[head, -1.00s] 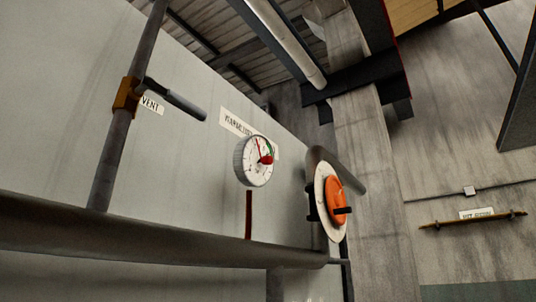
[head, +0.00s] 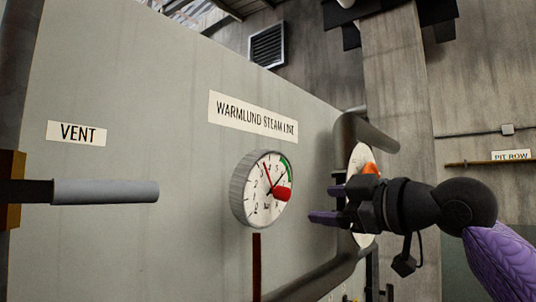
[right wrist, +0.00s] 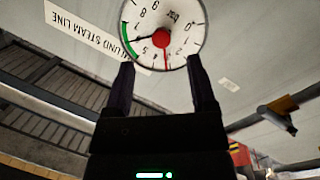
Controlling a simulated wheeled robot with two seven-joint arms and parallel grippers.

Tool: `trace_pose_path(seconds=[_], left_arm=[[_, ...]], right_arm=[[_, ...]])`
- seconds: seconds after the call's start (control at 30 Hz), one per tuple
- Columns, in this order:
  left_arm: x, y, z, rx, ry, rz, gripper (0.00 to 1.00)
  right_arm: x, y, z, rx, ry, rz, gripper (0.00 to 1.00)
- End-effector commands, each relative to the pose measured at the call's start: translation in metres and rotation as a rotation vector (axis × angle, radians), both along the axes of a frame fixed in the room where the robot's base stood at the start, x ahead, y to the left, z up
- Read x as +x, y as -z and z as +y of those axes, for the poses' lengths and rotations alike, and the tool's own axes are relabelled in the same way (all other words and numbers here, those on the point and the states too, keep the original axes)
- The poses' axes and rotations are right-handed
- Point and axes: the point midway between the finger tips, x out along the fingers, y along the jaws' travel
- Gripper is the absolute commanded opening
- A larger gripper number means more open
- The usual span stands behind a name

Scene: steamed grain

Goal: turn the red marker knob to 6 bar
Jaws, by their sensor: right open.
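The round white pressure gauge (head: 250,205) is on the grey panel under the WARMLUND STEAM LINE sign. Its red marker knob (head: 283,194) sticks out from the centre of the dial. A thin red pointer slants up and left; a dark needle points up and right towards the green arc. The exact marker reading is too small to tell. My right gripper (head: 320,203) is open and empty, right of the gauge and apart from it. In the right wrist view the knob (right wrist: 161,38) lies beyond the open fingertips (right wrist: 160,66). My left gripper is not in view.
A vent lever (head: 105,191) juts out at the left under the VENT label (head: 76,133). A grey pipe (head: 350,135) bends beside the gauge. The panel between lever and gauge is clear.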

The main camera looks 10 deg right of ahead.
Motion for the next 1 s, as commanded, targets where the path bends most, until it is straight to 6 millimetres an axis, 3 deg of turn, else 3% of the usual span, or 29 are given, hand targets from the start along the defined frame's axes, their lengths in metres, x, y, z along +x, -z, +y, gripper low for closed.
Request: trace_pose_path(seconds=[0.03, 0.13, 0.5, 0.83, 1.0], left_arm=[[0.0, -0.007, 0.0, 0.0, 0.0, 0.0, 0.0], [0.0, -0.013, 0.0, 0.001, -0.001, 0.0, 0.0], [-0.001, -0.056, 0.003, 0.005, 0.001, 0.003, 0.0], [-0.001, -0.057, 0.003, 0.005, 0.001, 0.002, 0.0], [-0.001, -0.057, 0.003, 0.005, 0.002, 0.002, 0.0]], right_arm=[[-0.006, -0.013, 0.002, -0.014, -0.009, -0.014, 0.72], [0.001, -0.015, 0.009, -0.018, -0.016, -0.016, 0.72], [0.071, -0.015, 0.045, -0.013, -0.014, -0.015, 0.72], [0.079, -0.01, 0.049, -0.015, -0.012, -0.018, 0.72], [0.079, -0.01, 0.049, -0.014, -0.012, -0.017, 0.38]])
